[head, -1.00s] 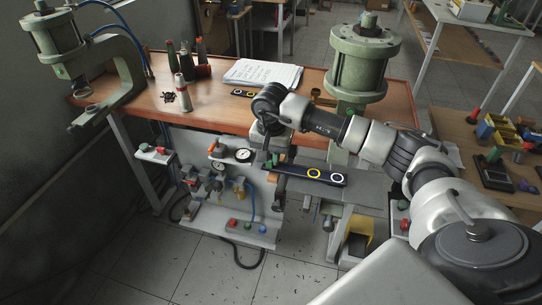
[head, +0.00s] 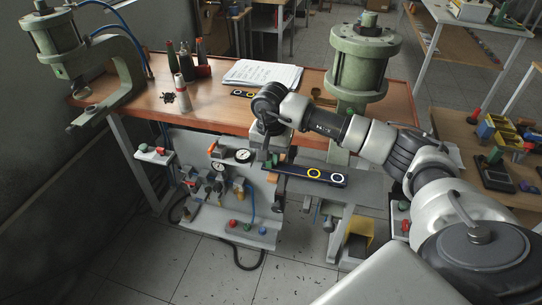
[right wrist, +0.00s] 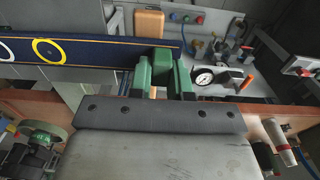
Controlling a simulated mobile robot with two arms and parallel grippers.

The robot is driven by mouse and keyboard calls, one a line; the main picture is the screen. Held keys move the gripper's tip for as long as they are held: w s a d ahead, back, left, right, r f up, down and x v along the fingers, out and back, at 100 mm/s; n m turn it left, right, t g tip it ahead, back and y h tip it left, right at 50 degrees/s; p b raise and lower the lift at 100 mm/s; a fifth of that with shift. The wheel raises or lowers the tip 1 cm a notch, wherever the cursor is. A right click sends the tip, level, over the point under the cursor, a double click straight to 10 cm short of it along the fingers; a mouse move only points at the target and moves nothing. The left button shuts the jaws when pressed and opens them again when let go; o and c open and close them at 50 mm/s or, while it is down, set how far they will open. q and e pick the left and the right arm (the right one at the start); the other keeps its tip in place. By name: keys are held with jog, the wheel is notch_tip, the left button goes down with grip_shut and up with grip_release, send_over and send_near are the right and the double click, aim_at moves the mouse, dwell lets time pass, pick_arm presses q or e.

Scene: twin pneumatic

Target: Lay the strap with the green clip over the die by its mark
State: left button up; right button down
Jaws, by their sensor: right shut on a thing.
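The strap (head: 318,174) is a dark blue flat band with a yellow ring and a white ring. It also shows in the right wrist view (right wrist: 100,52). My right gripper (head: 270,157) is shut at the strap's left end in the head view, where green parts show; I take these to be the green clip (right wrist: 162,62). The strap sticks out to the right, above the grey bed (head: 368,192) below the right-hand press (head: 360,65). I cannot make out the die or its mark clearly. My left gripper is not in view.
A panel with gauges and valves (head: 225,185) is left of the strap. Another press (head: 85,60) stands far left.

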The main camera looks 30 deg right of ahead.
jog(key=shift+f+b, duration=0.3)
jog(key=shift+b, duration=0.1)
dwell(0.4)
jog(key=c, duration=1)
grip_release()
jog(key=shift+r, duration=0.1)
